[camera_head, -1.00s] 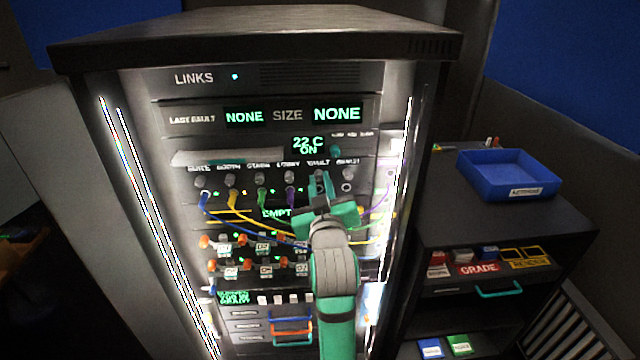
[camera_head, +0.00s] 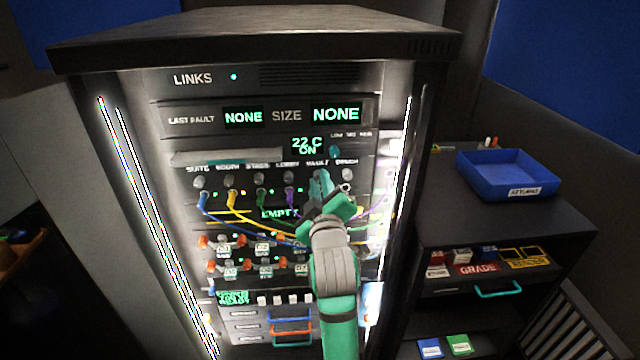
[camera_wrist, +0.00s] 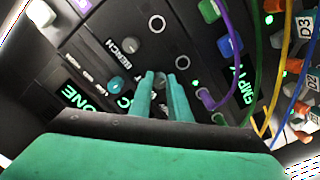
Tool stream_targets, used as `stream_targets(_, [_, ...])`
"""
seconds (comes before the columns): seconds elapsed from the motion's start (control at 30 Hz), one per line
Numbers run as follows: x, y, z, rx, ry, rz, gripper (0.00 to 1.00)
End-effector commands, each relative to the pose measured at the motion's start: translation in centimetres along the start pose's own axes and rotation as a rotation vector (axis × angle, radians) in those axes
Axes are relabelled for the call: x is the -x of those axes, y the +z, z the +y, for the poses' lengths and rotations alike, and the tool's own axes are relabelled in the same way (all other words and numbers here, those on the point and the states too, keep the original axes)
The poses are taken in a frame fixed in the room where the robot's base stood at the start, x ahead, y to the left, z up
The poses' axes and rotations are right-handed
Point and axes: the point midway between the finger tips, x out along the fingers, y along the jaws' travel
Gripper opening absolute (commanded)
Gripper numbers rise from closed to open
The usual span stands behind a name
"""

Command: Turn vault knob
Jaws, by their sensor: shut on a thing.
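The vault knob is in the upper knob row of the rack, under the "VAULT" label (camera_head: 317,163). My gripper (camera_head: 321,180) is at that knob and covers most of it in the head view. In the wrist view, the two teal fingers of my gripper (camera_wrist: 163,76) are closed around a small grey knob (camera_wrist: 161,79), of which only a little shows between the tips. The knob's pointer direction is hidden. The grey bench knob (camera_wrist: 130,43) is beside it, free of the fingers, and shows in the head view (camera_head: 347,174).
A teal knob (camera_wrist: 117,86) sits close to the fingers in the wrist view. Purple (camera_wrist: 230,60) and yellow (camera_head: 250,225) cables hang from the panel near my gripper. A blue tray (camera_head: 508,173) stands on the cabinet at right, clear of my arm.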

Motion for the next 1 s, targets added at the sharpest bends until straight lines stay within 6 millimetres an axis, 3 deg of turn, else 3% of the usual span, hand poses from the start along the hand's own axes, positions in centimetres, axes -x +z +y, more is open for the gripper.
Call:
stream_targets(0.33, [0.0, 0.0, 0.0, 0.002, 0.0, 0.0, 0.0])
stream_targets(0.37, [0.0, 0.0, 0.0, 0.002, 0.0, 0.0, 0.24])
stream_targets(0.4, [0.0, 0.0, 0.0, 0.002, 0.0, 0.0, 0.33])
stream_targets(0.43, [0.0, 0.0, 0.0, 0.002, 0.0, 0.0, 0.35])
stream_targets(0.77, [0.2, 0.0, 0.0, 0.001, 0.0, 0.0, 0.35])
stream_targets(1.0, [3.4, 0.0, -0.1, 0.001, 0.0, 0.0, 0.35])
